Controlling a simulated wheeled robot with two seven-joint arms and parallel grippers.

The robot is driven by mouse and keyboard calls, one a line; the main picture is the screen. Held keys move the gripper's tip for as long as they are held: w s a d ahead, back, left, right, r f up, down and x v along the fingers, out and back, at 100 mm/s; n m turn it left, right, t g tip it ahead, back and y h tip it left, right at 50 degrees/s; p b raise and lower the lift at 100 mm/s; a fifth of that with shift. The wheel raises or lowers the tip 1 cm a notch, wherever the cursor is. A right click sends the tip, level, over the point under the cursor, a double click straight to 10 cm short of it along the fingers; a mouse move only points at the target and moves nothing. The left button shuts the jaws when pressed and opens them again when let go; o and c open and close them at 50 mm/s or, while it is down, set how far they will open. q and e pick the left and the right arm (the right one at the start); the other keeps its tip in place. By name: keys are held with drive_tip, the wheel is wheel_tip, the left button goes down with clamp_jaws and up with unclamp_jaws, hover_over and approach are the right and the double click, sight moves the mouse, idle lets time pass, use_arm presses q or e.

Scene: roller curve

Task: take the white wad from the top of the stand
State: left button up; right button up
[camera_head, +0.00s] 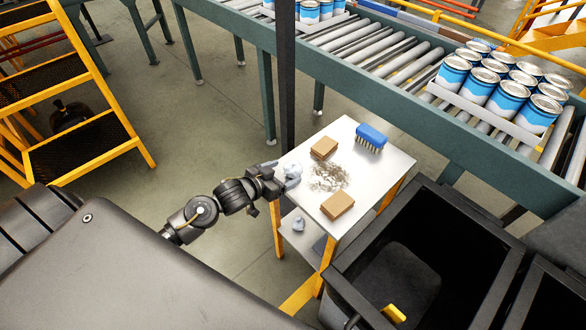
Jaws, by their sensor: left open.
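The stand (372,182) has a white top, yellow legs and a lower shelf. A crumpled white wad (292,171) lies on the top, at its left edge. My left gripper (279,179) is open at the wad's left side, with its fingers very close to it. Whether they touch the wad or reach around it I cannot tell. A second pale wad (299,224) lies on the lower shelf. My right gripper does not show.
The top also holds a blue brush (371,138), a brown block (324,147), another block (337,204) and grey debris (328,177). A dark post (287,80) stands behind the gripper. Black bins (473,242) are at right, a roller conveyor (400,62) behind.

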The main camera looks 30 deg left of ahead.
sight(288, 171)
use_arm(q)
drive_tip(key=shift+w+d, duration=0.1)
drive_tip(key=shift+w, duration=0.15)
drive_tip(key=p+x, duration=0.1)
drive_tip(key=x, duration=0.3)
drive_tip(key=shift+w+d+f, duration=0.15)
drive_tip(key=shift+w, duration=0.15)
drive_tip(key=c, duration=1)
drive_tip(key=shift+c, duration=0.2)
